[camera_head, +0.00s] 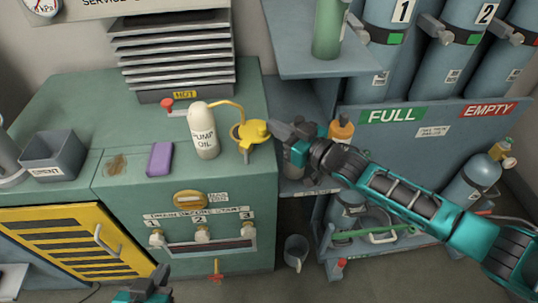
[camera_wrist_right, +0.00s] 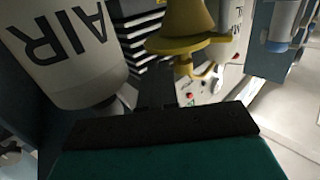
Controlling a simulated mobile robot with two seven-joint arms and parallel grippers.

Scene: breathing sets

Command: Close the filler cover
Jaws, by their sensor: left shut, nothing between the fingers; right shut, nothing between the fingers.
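A yellow round part, which looks like the filler cover (camera_head: 254,131), is at the right front corner of the green machine's top. In the right wrist view a yellow cone with a flange (camera_wrist_right: 183,44) and a small hooked piece below it shows ahead of the gripper; I cannot tell how far it is closed. My right gripper (camera_head: 277,130) is shut and empty, just right of the yellow part; I cannot tell whether they touch. My left gripper (camera_head: 158,279) is shut and empty at the bottom edge, in front of the machine, far from the cover.
A white pump oil bottle (camera_head: 204,132) with a yellow spout stands left of the cover. A purple block (camera_head: 160,159) and a grey bin (camera_head: 54,157) are farther left. A blue-grey shelf (camera_head: 313,58) rises on the right. A grey AIR cylinder (camera_wrist_right: 68,60) is close in the wrist view.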

